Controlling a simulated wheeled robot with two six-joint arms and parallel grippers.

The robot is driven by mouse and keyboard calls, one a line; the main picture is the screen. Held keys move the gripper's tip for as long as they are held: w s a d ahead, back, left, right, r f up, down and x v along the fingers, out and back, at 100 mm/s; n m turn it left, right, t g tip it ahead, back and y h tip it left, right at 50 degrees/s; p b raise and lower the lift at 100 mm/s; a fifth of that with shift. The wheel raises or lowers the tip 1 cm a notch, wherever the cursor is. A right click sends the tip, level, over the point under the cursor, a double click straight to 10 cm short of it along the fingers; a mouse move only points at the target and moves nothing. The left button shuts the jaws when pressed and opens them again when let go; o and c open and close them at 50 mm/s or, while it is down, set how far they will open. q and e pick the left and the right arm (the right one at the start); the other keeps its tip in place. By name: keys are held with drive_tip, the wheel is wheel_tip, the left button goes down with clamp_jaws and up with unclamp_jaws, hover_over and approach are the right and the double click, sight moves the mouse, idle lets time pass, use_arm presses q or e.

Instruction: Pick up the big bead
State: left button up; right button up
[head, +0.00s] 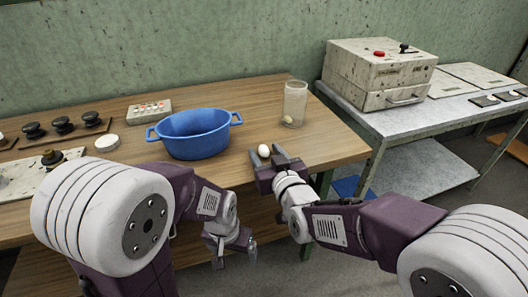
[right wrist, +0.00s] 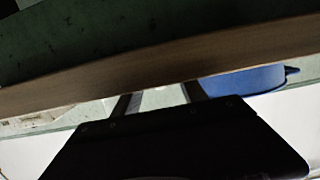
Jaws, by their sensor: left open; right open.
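A white, egg-shaped piece (head: 264,150), the most bead-like thing I see, is at the front right of the wooden table (head: 325,140). I cannot tell for sure that it is the big bead. My right gripper (head: 268,157) is open at the table's front edge, and the white piece shows at its fingertips, apparently between them. Whether they touch it is unclear. In the right wrist view the two fingers (right wrist: 160,98) stand apart, with a small pale patch between them. My left gripper (head: 235,258) is open and empty, hanging low in front of the table.
A blue two-handled basin (head: 195,135) stands left of the white piece. A clear glass (head: 295,100) with a pale piece inside stands behind it. A button box (head: 150,112), a white disc (head: 107,143) and dark knobs (head: 62,125) are further left. A metal side table (head: 450,107) stands right.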

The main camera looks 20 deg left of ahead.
sight(266, 151)
drive_tip(key=c, duration=0.8)
drive_tip(key=shift+r, duration=0.1)
drive_tip(key=shift+r+p, duration=4)
drive_tip(key=shift+r, duration=4.9)
